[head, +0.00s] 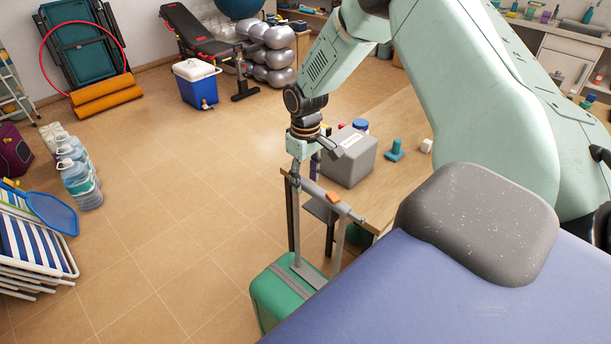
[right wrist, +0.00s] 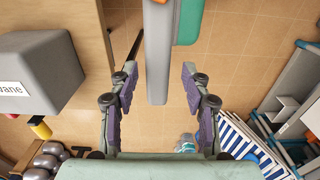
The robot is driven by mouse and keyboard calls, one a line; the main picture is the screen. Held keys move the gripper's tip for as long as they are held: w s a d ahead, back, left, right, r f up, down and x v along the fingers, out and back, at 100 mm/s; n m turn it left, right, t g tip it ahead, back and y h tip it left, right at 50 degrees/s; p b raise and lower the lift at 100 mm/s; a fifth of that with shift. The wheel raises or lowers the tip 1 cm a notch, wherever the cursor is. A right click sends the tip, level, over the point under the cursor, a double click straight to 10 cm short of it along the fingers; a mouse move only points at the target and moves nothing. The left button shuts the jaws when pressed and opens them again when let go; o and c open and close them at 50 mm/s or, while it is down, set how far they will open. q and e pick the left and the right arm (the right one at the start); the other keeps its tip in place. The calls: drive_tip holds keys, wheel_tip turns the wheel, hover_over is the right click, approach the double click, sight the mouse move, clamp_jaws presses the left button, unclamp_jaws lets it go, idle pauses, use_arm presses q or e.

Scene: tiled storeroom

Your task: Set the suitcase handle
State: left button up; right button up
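A green suitcase (head: 275,298) stands on the floor at the lower middle of the head view. Its telescopic handle is pulled up, with a grey crossbar grip (head: 318,191) and an orange button (head: 333,197) on top. My right gripper (head: 310,170) is at the crossbar's far end. In the right wrist view the gripper (right wrist: 159,80) is open. The grey crossbar (right wrist: 157,60) runs between its two fingers, with a gap on each side. I cannot tell whether the bar is at fingertip depth. A green patch of the suitcase (right wrist: 189,22) shows beyond. My left gripper is not in view.
A wooden table (head: 395,190) with a grey box (head: 349,157) stands right beside the handle. A blue padded surface (head: 430,290) with a grey cushion (head: 480,222) fills the lower right. Water bottles (head: 78,180) stand at left. The tiled floor between is clear.

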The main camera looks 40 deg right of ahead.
drive_tip(key=shift+w+d+f, duration=0.15)
drive_tip(key=shift+f, duration=0.05)
wheel_tip(320, 180, up, 12)
idle(0.5)
idle(0.4)
drive_tip(key=shift+s, duration=0.2)
